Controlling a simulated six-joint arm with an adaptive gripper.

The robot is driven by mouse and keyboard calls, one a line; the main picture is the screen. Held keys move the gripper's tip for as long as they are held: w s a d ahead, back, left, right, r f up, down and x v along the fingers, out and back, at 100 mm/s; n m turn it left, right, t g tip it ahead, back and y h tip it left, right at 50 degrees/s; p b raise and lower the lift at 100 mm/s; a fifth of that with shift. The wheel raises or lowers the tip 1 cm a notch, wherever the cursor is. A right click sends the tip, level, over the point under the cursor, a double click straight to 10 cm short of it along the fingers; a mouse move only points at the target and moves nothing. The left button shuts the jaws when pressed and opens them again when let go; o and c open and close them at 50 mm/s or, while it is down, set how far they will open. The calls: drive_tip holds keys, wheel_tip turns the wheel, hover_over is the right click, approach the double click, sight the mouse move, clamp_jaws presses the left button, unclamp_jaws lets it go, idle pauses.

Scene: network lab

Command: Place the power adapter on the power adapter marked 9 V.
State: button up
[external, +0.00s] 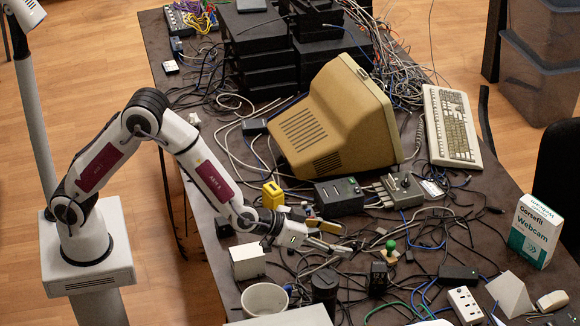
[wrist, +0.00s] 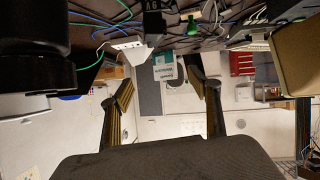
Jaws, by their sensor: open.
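My gripper (external: 330,236) reaches low over the cluttered table in the external view, its fingers spread with nothing visible between them. In the wrist view, my gripper (wrist: 162,98) shows two separated fingers. A black block (external: 378,277) that looks like a power adapter stands upright to the right of and in front of my gripper. A dark block (wrist: 152,22) shows at the top of the wrist view. A flat black box (external: 458,274), possibly another adapter, lies farther right. No 9 V marking is readable, so I cannot tell which adapter bears it.
A beige monitor (external: 325,120) stands farther back. Loose cables cover much of the table.

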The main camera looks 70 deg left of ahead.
drive_tip(key=s+a+r+g+h, duration=0.1)
drive_tip(key=s+a+r+g, duration=0.1)
drive_tip(key=s+a+r, duration=0.5)
drive_tip(key=s+a+r+g, duration=0.1)
drive_tip(key=s+a+r, duration=0.3)
drive_tip(key=s+r, duration=0.45)
drive_tip(key=s+a+g+y, duration=0.1)
drive_tip(key=s+a, duration=0.3)
drive_tip(key=s, duration=0.5)
drive_tip(key=s+a+g, duration=0.1)
drive_tip(key=s+a, duration=0.4)
drive_tip(key=s, duration=0.4)
drive_tip(key=s+a+f+g+y, duration=0.1)
drive_tip(key=s+a, duration=0.3)
drive_tip(key=s, duration=0.5)
drive_tip(key=shift+a+g+y, duration=0.3)
drive_tip(key=shift+a+g, duration=0.1)
